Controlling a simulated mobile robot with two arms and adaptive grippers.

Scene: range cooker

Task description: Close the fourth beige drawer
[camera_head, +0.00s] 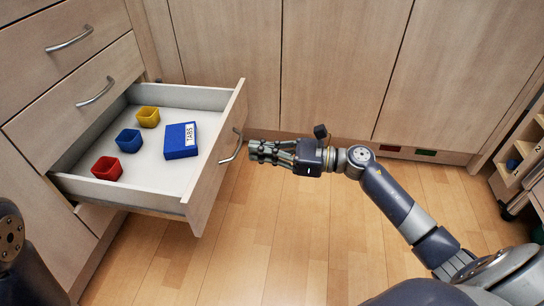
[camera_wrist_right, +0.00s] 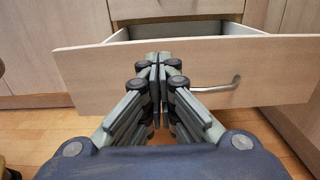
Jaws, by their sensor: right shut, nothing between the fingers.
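The open beige drawer (camera_head: 215,165) juts out from the cabinet on the left, below two shut drawers. Its curved metal handle (camera_head: 232,147) is on its front, and also shows in the right wrist view (camera_wrist_right: 212,86). Inside lie a yellow cup (camera_head: 148,117), a blue cup (camera_head: 129,140), a red cup (camera_head: 106,169) and a blue TABS box (camera_head: 180,141). My right gripper (camera_head: 254,151) is shut and empty, just in front of the drawer front, close to the handle. In the wrist view its fingertips (camera_wrist_right: 158,60) overlap the drawer front left of the handle; contact is unclear. My left gripper is out of view.
Tall beige cabinet doors (camera_head: 340,70) stand behind the drawer. The wooden floor (camera_head: 270,240) in front is clear. A wooden rack with numbered compartments (camera_head: 520,160) stands at the far right.

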